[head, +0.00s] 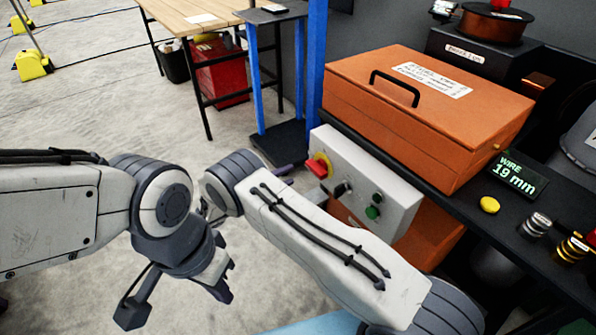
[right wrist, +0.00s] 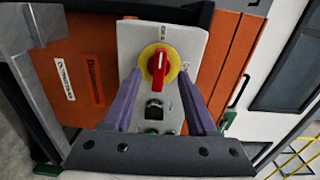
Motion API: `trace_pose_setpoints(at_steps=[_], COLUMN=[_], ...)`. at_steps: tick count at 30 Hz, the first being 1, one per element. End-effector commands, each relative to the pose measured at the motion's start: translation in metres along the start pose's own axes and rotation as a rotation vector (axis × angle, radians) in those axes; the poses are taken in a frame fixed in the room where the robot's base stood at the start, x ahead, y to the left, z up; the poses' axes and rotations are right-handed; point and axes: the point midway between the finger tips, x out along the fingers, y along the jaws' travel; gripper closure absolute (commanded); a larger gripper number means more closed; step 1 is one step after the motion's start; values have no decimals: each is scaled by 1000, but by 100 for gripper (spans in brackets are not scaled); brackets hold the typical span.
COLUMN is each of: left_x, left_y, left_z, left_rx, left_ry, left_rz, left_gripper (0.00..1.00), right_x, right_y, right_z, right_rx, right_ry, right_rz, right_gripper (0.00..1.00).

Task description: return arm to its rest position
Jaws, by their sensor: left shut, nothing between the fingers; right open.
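The grey control box (head: 385,190) has a red rotary switch (head: 318,166) on a yellow disc, with black and green controls beside it. My right gripper (head: 286,169) is close in front of this box, mostly hidden behind my right forearm. In the right wrist view my right gripper (right wrist: 158,103) is open, its two purple fingers apart. The red switch (right wrist: 158,68) shows beyond and between them, handle upright; I cannot tell any contact. My left gripper (head: 221,285) hangs low at the left, shut and empty, its fingertips barely visible.
An orange lidded case (head: 430,110) stands on the dark bench above the box. A display reading 19 mm (head: 519,180) and a yellow button (head: 489,205) are to its right. A blue post (head: 316,60) rises behind. The floor (head: 80,110) at left is open.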

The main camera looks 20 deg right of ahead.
Motion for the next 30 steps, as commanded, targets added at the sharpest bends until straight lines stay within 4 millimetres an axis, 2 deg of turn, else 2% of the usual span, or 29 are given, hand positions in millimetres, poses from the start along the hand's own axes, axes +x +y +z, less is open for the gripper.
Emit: trace_pose_setpoints(at_steps=[3,6,20,23,26,30], left_x=[1,1,0,0,0,0], left_y=[0,0,0,0,0,0], left_z=[0,0,0,0,0,0], left_rx=[0,0,0,0,0,0], left_ry=[0,0,0,0,0,0], left_rz=[0,0,0,0,0,0], left_gripper=[100,100,100,100,100,100], right_x=[-11,-14,-14,-16,-21,-37], right_y=[1,0,-1,-9,-28,-61], right_z=[0,0,0,-3,-12,-42], right_rx=[-1,-2,4,55,190,485], right_ry=[0,1,2,19,66,206], right_rz=[0,1,3,37,121,292], right_gripper=[43,43,43,43,43,43])
